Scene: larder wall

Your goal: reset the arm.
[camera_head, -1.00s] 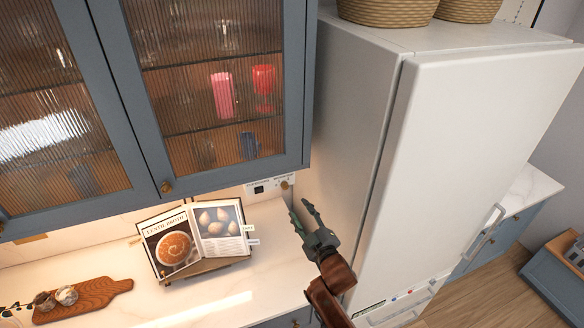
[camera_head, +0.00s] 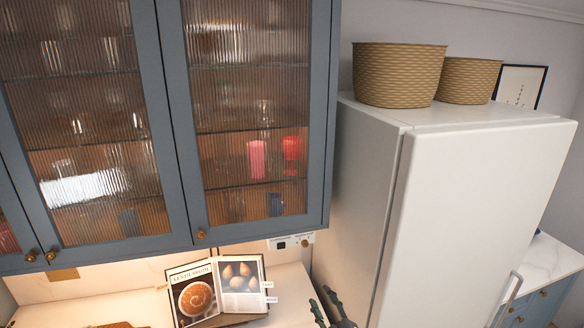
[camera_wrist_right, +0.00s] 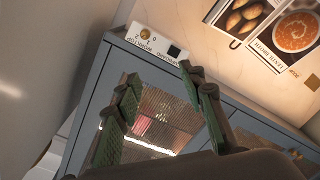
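My right gripper (camera_head: 321,296) shows at the bottom edge of the head view, in front of the gap between the counter and the fridge. Only its fingers show there; the arm behind it is cut off. In the right wrist view its two green-padded fingers (camera_wrist_right: 158,76) stand apart with nothing between them. My left gripper is in neither view.
A glass-fronted blue wall cabinet (camera_head: 184,150) hangs at left, with a white control box (camera_head: 291,242) below it. An open cookbook (camera_head: 240,283) stands on the counter. A white fridge (camera_head: 470,215) with baskets (camera_head: 398,77) on top fills the right.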

